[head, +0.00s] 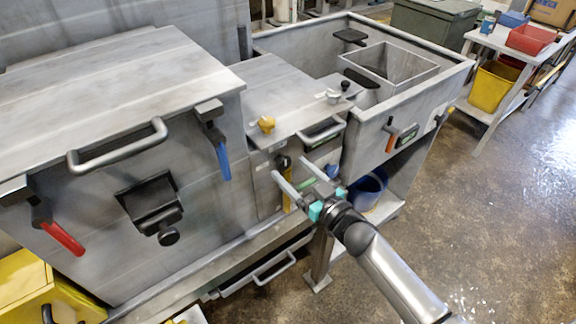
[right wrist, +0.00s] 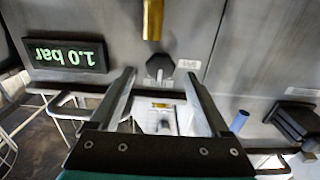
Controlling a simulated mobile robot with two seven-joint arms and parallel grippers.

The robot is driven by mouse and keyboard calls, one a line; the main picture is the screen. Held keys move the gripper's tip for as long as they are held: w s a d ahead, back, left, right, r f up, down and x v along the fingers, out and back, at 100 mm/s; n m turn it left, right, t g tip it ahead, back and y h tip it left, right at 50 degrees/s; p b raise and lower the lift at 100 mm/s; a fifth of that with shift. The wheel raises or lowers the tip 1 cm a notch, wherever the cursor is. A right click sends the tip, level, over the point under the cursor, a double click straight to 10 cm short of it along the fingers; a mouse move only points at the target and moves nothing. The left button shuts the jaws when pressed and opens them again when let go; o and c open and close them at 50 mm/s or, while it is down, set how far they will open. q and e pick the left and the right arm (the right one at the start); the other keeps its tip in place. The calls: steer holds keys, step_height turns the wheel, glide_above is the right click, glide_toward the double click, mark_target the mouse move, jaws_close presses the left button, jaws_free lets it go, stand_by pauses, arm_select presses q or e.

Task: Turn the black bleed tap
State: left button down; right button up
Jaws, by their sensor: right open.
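The black bleed tap (right wrist: 160,68) shows in the right wrist view as a small dark knob on the grey metal panel, with a pale label (right wrist: 189,65) beside it. A brass-coloured bar (right wrist: 152,18) is close to it. My right gripper (right wrist: 160,80) is open, with one finger on each side of the tap in the picture. I see no contact, and cannot tell how far the tips are from the panel. In the head view my right gripper (head: 293,171) is in front of the narrow middle panel. My left gripper is not in view.
A lit display (right wrist: 65,54) reading 1.0 bar sits near the tap. In the head view, a blue handle (head: 223,160), a red handle (head: 63,238) and a bar handle (head: 117,147) stick out at left. A blue bucket (head: 368,188) stands behind my right arm. Floor at right is clear.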

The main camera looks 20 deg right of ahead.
steer(key=shift+x, duration=1.25)
jaws_close()
